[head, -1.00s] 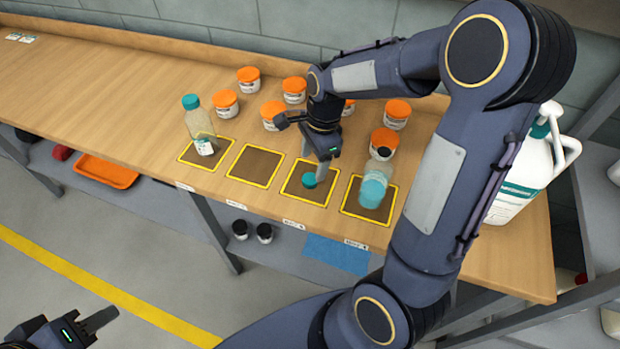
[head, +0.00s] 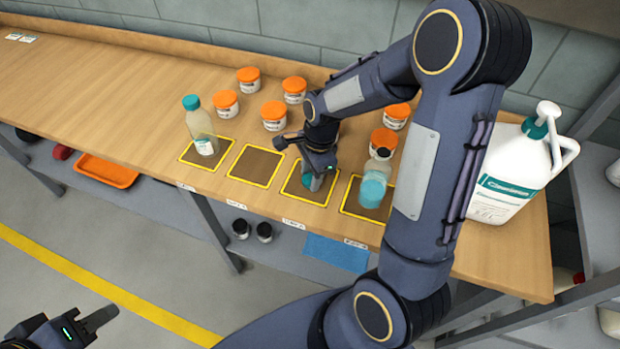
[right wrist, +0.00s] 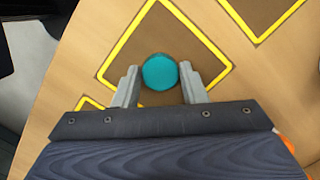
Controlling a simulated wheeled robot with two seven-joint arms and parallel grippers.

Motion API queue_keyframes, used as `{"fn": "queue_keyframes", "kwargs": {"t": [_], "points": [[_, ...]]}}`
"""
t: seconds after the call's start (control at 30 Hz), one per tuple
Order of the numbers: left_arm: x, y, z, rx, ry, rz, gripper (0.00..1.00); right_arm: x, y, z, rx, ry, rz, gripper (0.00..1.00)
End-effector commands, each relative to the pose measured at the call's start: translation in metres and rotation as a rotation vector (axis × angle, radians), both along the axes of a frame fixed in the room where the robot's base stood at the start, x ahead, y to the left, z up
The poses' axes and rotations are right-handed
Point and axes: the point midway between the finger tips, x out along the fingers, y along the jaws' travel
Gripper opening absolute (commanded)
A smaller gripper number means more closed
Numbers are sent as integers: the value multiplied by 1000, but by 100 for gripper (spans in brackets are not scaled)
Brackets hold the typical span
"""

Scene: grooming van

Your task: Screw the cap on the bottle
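The teal cap (head: 306,181) lies on the third yellow-edged square, partly hidden by my right gripper (head: 317,175) in the head view. In the right wrist view the round cap (right wrist: 160,72) sits between the tips of my open right gripper (right wrist: 159,82), with small gaps beside it. A clear bottle (head: 374,184) with a teal lower part stands on the fourth square, right of my right gripper. Another clear bottle (head: 202,128) with a teal cap stands at the first square. My left gripper (head: 88,322) is low at the left, away from the bench; only one finger shows clearly.
Several orange-lidded jars (head: 274,116) stand behind the squares. A white jug (head: 510,180) stands at the right end of the wooden bench (head: 110,90). The second square (head: 256,165) is empty. An orange tray (head: 106,171) is on the shelf below.

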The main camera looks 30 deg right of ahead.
Motion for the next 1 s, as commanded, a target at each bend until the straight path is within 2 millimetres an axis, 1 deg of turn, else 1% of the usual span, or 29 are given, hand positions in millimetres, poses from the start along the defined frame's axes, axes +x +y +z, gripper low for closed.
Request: {"fn": "queue_keyframes", "kwargs": {"t": [0.03,0.17,0.2,0.47,0.57,0.67,0.8,0.87,1.0], "points": [[0,0,0,0,0,0,36,0,0,0,0,0,0,32],[0,0,0,0,0,0,36,0,0,0,0,0,0,15],[0,0,0,0,0,0,36,0,0,0,0,0,0,13],[0,0,0,0,0,0,36,0,0,1,0,0,0,13],[0,0,0,0,0,0,36,0,0,4,0,-1,0,13],[0,0,0,0,0,0,36,1,0,12,0,-4,0,13],[0,0,0,0,0,0,36,1,0,34,0,-7,0,13],[0,0,-1,0,0,0,36,-8,7,44,1,-7,4,13],[0,0,-3,0,0,0,36,-31,23,78,2,-10,6,13]]}}
